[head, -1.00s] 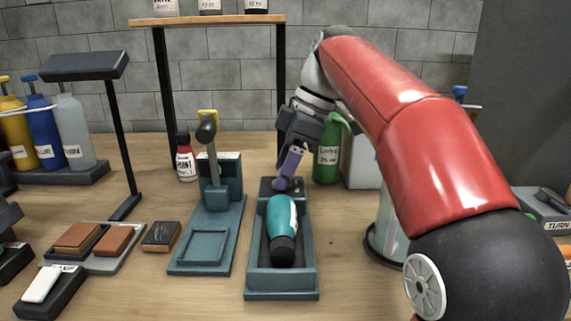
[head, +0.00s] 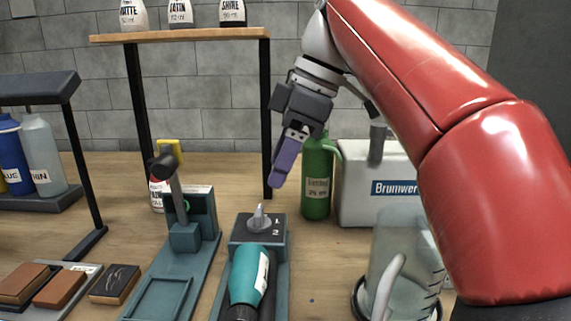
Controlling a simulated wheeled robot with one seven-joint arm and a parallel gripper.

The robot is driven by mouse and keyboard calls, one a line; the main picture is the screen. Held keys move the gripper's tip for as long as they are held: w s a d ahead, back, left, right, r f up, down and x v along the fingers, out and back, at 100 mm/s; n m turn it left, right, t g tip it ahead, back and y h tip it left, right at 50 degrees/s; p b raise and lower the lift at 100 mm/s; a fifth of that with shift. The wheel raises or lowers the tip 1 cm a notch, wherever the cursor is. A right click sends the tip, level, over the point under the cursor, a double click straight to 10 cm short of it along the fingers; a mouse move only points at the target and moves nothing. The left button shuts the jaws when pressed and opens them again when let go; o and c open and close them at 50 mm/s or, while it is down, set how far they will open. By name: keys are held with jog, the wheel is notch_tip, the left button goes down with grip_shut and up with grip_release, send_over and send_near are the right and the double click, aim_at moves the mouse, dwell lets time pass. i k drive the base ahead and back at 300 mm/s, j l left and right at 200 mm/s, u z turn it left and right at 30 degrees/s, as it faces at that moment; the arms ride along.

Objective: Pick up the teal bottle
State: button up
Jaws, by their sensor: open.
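The teal bottle (head: 248,277) lies on its side in a blue-grey cradle (head: 284,292). Its dark cap points toward the bottom of the head view and is partly cut off by the frame edge. Behind the bottle the cradle carries a grey box with a knob (head: 260,218) and the marks 1 and 2. My gripper (head: 279,180), with purple fingers, hangs above and behind the knob, apart from it and from the bottle. It is open, and nothing shows between its fingers.
A green bottle (head: 317,180) and a white machine (head: 375,185) stand behind at right. A clear jug (head: 400,262) is at right. A teal press stand (head: 187,237) is left of the cradle. Brown blocks (head: 60,288) lie at lower left. A wooden shelf (head: 180,37) stands behind.

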aim_at(247, 282)
jog(key=k, duration=1)
